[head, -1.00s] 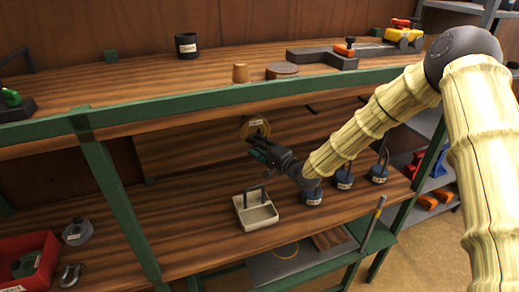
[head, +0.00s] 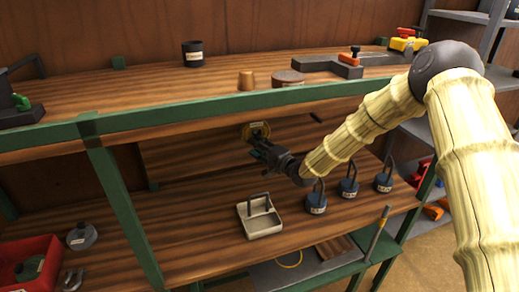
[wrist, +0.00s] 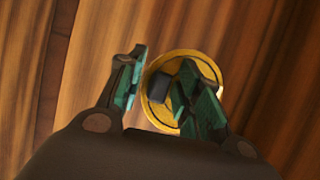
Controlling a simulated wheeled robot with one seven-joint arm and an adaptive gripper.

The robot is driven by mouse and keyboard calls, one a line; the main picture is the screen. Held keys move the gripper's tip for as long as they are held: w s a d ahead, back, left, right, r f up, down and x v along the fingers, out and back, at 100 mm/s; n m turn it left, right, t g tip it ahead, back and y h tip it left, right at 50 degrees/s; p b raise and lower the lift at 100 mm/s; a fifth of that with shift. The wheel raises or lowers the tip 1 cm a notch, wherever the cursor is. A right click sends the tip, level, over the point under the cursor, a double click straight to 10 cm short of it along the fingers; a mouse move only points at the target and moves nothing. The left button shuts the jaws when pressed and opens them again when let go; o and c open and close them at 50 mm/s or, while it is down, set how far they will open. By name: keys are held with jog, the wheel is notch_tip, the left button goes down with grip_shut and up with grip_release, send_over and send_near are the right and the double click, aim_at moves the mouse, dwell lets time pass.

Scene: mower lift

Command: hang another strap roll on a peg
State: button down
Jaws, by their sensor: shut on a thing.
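A yellow strap roll (head: 266,129) is at the back board under the upper shelf, its flat face toward me. My gripper (head: 256,145) is right at it, just below its middle in the head view. In the wrist view the yellow roll (wrist: 176,57) lies between and behind the green-padded fingertips of my gripper (wrist: 163,88), which is shut on it. The right fingers cover part of its face. A dark block (wrist: 158,86) shows at its centre; I cannot tell whether this is a peg end. Whether a peg passes through the roll is hidden.
A pale divided tray (head: 262,226) stands on the lower shelf below my gripper. Several blue padlock-like weights (head: 316,203) stand to its right. A red bin (head: 30,262) is at far left.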

jog(key=shift+w+a+r, duration=0.15)
jog(key=shift+w, duration=0.3)
jog(key=shift+w+a+r, duration=0.1)
jog(key=shift+w+r, duration=0.05)
jog(key=shift+w, duration=0.25)
jog(key=shift+w+a+f+b, duration=0.15)
jog(key=shift+w+f+b, duration=0.1)
jog(key=shift+f+b, duration=0.3)
jog(key=shift+f, duration=0.2)
jog(key=c, duration=0.9)
grip_release()
jog(key=shift+f, duration=0.1)
jog(key=s+a+v, duration=0.1)
jog(key=a+v, duration=0.1)
jog(key=v, duration=1.6)
jog(key=shift+s+d, duration=0.15)
jog(key=shift+s, duration=0.4)
